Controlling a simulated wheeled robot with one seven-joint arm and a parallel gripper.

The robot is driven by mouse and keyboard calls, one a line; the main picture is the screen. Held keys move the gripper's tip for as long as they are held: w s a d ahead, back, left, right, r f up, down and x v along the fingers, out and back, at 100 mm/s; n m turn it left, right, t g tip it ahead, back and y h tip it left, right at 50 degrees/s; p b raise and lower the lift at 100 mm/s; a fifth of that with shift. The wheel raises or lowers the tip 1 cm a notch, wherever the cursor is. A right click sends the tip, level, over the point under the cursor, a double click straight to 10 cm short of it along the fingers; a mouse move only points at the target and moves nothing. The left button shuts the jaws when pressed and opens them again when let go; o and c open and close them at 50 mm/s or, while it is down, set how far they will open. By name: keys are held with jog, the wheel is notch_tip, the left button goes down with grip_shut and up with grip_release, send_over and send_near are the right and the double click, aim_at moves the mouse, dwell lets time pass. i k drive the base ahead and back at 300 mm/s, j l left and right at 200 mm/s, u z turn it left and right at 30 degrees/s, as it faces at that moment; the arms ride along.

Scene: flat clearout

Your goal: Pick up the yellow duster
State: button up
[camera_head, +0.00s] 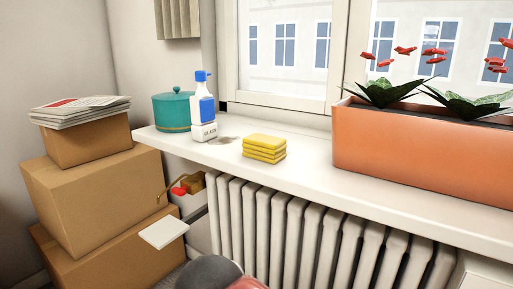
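The yellow duster (264,148) lies folded in a layered stack on the white windowsill (300,172), near its front edge. Nothing touches it from above. A rounded dark grey and reddish part at the bottom edge of the picture looks like a piece of my arm. My gripper's fingers do not show in this view.
Left of the duster stand a glass cleaner spray bottle (204,108) and a teal lidded pot (172,112). An orange planter (425,150) stands to the right. Below are a radiator (300,230), a red-knobbed valve (181,189) and stacked cardboard boxes (95,192) topped with newspapers (80,110).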

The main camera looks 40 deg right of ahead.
aim_at(270, 149)
jog(key=l+z, duration=0.2)
jog(key=z, duration=0.85)
